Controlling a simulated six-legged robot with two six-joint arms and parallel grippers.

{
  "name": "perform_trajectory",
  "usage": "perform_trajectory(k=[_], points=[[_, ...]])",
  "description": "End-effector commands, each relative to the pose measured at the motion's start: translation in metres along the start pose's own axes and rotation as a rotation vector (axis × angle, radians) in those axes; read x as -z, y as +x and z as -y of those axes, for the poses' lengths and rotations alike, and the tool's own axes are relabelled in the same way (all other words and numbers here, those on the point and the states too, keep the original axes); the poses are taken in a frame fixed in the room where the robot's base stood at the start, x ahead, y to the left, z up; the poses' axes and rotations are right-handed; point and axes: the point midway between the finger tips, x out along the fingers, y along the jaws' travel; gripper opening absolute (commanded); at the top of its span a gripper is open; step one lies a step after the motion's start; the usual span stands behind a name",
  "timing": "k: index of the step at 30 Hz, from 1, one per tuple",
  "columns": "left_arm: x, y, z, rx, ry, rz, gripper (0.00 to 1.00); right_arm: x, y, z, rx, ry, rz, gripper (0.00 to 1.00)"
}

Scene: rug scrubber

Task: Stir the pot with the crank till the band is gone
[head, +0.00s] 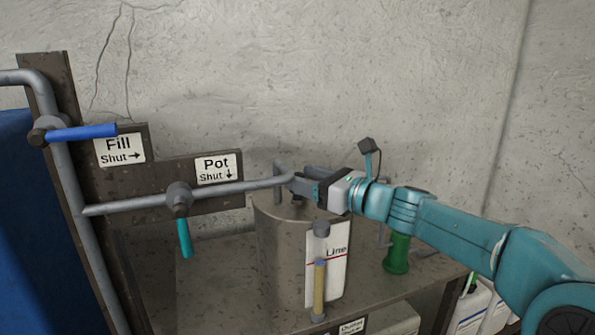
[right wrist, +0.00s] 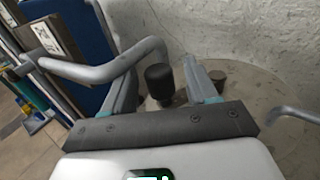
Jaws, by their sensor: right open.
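The grey metal pot (head: 280,255) stands on a bench, its rim partly hidden by my right gripper (head: 303,183). That gripper is open above the pot lid. In the right wrist view a dark knob (right wrist: 160,82) shows between its spread fingers, with gaps on both sides. A bent grey rod (right wrist: 295,112), perhaps the crank's, shows at the right wrist view's edge. The sight tube (head: 320,285) on the pot's front holds yellowish liquid near the red line; I cannot make out a separate band. My left gripper is out of view.
The blue Fill handle (head: 82,132) points right, along its label's Shut arrow. The teal Pot handle (head: 184,238) points down, along its Shut arrow. A grey pipe (head: 240,191) runs to the pot top, close to my gripper. A concrete wall stands behind.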

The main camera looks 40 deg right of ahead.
Motion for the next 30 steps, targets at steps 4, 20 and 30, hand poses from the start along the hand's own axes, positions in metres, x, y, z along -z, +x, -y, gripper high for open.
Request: perform_trajectory(k=[4, 20, 30], points=[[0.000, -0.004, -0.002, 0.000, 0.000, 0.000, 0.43, -0.001, 0.018, -0.001, -0.002, 0.002, 0.001, 0.58], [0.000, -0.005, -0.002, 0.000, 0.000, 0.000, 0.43, 0.000, 0.023, -0.001, -0.001, 0.000, 0.001, 0.09], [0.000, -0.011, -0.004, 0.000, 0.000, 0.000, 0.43, -0.002, 0.021, 0.001, -0.028, 0.002, 0.000, 0.00]])
